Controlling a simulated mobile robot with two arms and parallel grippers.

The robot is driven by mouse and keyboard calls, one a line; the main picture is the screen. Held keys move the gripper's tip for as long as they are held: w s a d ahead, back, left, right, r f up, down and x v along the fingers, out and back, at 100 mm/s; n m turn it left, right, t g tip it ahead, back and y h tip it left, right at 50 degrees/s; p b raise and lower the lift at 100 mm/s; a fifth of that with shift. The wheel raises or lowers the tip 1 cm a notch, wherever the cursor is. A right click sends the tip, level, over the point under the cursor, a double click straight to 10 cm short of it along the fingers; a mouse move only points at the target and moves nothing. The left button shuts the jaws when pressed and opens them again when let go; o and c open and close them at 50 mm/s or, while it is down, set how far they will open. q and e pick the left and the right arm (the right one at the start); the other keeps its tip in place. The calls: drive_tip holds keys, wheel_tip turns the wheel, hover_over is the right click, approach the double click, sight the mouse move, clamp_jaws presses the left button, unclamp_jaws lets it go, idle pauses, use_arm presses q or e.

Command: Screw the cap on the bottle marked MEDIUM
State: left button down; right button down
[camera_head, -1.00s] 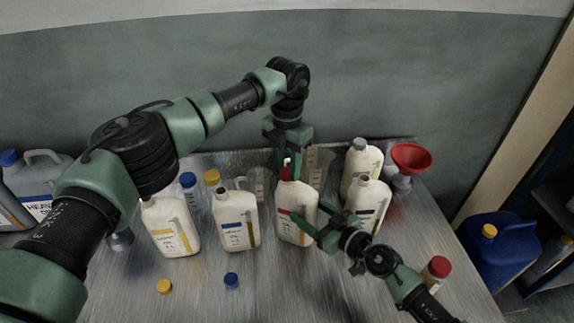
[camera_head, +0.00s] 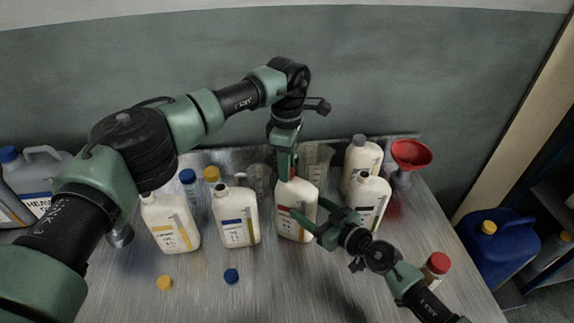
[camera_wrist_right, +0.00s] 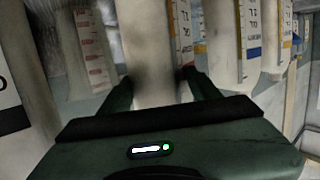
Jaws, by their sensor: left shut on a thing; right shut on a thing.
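A white bottle (camera_head: 294,222) with a red label stands upright near the table's middle; its lettering is too small for me to read. My right gripper (camera_head: 313,218) is shut on its body from the right. In the right wrist view the pale bottle body (camera_wrist_right: 152,60) stands between the fingers (camera_wrist_right: 155,88). My left gripper (camera_head: 287,166) points down over the bottle's neck, shut on a red cap (camera_head: 293,171) that is mostly hidden by the fingers. The cap is at the neck; I cannot tell how far it is threaded.
Uncapped bottles with yellow (camera_head: 170,224), blue (camera_head: 236,217) and dark (camera_head: 369,203) labels stand nearby. A yellow cap (camera_head: 164,283) and a blue cap (camera_head: 231,276) lie in front. A grey-capped bottle (camera_head: 361,164), red funnel (camera_head: 411,153) and red-capped small bottle (camera_head: 436,267) are at right.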

use_arm(q)
drive_tip(key=m, duration=0.4)
drive_tip(key=shift+m, duration=0.4)
drive_tip(key=m, duration=0.7)
drive_tip(key=shift+d, duration=0.1)
drive_tip(key=m, duration=0.4)
drive_tip(key=shift+s+m, duration=0.1)
drive_tip(key=shift+m, duration=0.3)
drive_tip(key=m, duration=0.5)
drive_tip(key=shift+m, duration=0.3)
drive_tip(key=c, duration=1)
unclamp_jaws()
